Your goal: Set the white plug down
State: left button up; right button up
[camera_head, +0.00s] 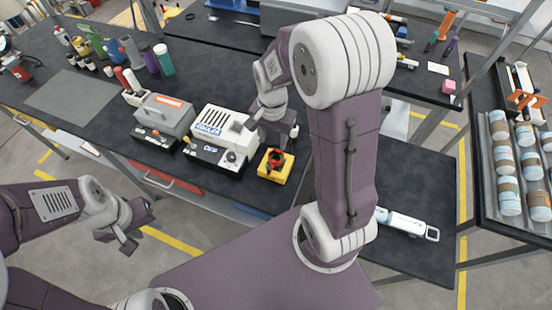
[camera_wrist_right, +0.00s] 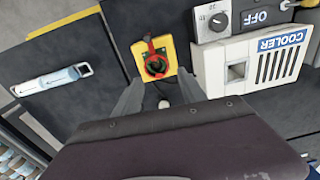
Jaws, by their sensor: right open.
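A small white piece, which looks like the white plug (camera_wrist_right: 163,104), shows between the fingers of my right gripper (camera_wrist_right: 160,95) in the right wrist view. In the head view a small white tip (camera_head: 294,131) shows just beside the right gripper (camera_head: 275,130), by the cooler. The right gripper is open, and I cannot tell whether its fingers touch the plug. Most of the plug is hidden by the gripper. My left gripper (camera_head: 138,226) is open and empty, low on the left, over the floor in front of the bench.
A yellow box with a red and black knob (camera_head: 275,166) stands at the bench edge, beside the white cooler (camera_head: 222,130). A grey box (camera_head: 163,115) and bottles (camera_head: 163,60) stand further left. A white and blue device (camera_head: 407,224) lies on the right dark table.

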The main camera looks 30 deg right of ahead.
jog(key=s+a+f+n, duration=0.1)
jog(key=s+a+n, duration=0.2)
jog(key=s+n, duration=0.5)
jog(key=shift+s+a+f+n+t, duration=0.2)
jog(key=shift+a+f+n+t, duration=0.15)
jog(key=shift+n, duration=0.65)
jog(key=shift+a, duration=0.1)
